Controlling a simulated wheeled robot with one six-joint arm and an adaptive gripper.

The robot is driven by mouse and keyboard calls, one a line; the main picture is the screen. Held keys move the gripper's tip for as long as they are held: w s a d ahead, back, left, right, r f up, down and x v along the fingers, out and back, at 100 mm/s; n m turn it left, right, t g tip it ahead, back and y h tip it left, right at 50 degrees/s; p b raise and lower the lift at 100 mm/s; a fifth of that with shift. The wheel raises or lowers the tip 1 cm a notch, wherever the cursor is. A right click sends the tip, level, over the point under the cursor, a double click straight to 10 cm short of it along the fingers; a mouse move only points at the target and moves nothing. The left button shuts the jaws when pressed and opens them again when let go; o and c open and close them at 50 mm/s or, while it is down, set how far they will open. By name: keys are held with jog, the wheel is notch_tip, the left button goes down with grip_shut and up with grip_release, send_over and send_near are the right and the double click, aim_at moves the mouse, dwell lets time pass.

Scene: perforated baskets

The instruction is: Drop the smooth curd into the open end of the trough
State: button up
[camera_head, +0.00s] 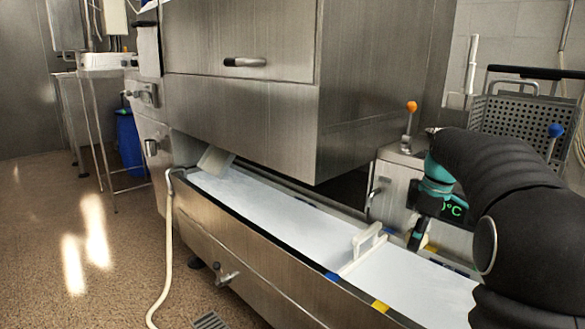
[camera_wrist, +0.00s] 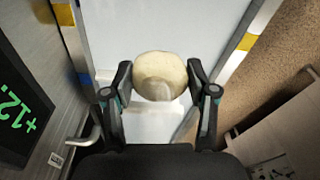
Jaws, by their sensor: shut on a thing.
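My gripper (camera_wrist: 159,70) is shut on a smooth, round, cream-coloured curd (camera_wrist: 160,82), with one finger on each side of it. In the head view my gripper (camera_head: 418,236) hangs above the right part of the trough; the curd cannot be made out there. The long steel trough (camera_head: 262,207) has a pale white inside and runs from under the large steel machine towards the lower right. A white divider with a handle (camera_head: 362,251) stands across it. In the wrist view the trough (camera_wrist: 140,25) lies below the curd, and the curd partly covers the divider (camera_wrist: 152,125).
The steel machine (camera_head: 240,120) overhangs the trough's far part. Blue and yellow marks (camera_head: 380,306) sit on the near rim. A steel box with an orange-knobbed lever (camera_head: 411,107) stands behind the trough. A hose (camera_head: 167,250) hangs at the left; open floor lies beyond it.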

jog(key=o, duration=1.3)
jog(key=shift+c, duration=0.2)
jog(key=shift+r, duration=0.1)
notch_tip(320, 180, up, 12)
jog(key=d, duration=0.1)
jog(key=shift+s, duration=0.4)
